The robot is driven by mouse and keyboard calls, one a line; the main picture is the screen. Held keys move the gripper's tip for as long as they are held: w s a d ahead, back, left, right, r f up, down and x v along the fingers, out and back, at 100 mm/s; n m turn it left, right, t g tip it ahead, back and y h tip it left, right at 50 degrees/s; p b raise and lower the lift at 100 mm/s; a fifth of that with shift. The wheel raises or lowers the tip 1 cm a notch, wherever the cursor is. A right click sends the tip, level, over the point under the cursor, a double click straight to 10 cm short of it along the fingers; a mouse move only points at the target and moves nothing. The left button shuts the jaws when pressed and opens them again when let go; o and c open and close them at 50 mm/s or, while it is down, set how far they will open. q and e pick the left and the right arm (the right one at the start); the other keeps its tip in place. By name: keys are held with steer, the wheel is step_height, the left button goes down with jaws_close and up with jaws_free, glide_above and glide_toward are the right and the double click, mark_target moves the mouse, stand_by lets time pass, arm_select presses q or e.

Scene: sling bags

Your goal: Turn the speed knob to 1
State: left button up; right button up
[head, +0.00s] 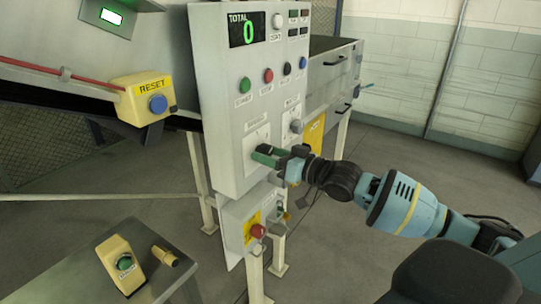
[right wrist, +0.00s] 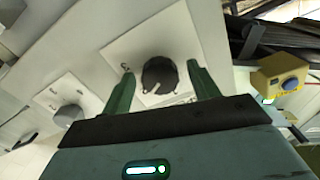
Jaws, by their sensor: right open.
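A round black knob (right wrist: 160,75) sits on a square white plate (right wrist: 125,45) in the right wrist view. A white mark on it points toward the gripper's palm. Its label and numbers are too small to read, so I cannot tell its setting or confirm that it is the speed knob. My right gripper (right wrist: 160,70) is open, one green finger on each side of the knob; contact is not clear. In the head view my right gripper (head: 267,155) is at the lower left plate of the grey control panel (head: 215,100) and hides the knob. My left gripper is not in view.
A second, grey knob (right wrist: 68,115) sits on its own plate beside the black one. Several coloured buttons and a TOTAL display (head: 248,30) reading 0 are above. A yellow RESET box (head: 146,99) is left. A lower box (head: 250,225) has a red button.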

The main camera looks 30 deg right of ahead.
steer(key=shift+c, duration=0.4)
steer(key=c, duration=0.9)
steer(key=shift+n, duration=0.4)
steer(key=n, duration=0.5)
steer(key=shift+r+p, duration=0.1)
steer(key=shift+p, duration=0.3)
steer(key=n, duration=0.3)
steer(key=shift+n, duration=0.4)
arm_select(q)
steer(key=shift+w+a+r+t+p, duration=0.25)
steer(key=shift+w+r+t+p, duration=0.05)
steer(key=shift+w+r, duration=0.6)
arm_select(e)
steer(key=shift+d+n, duration=0.1)
steer(key=shift+n, duration=1.1)
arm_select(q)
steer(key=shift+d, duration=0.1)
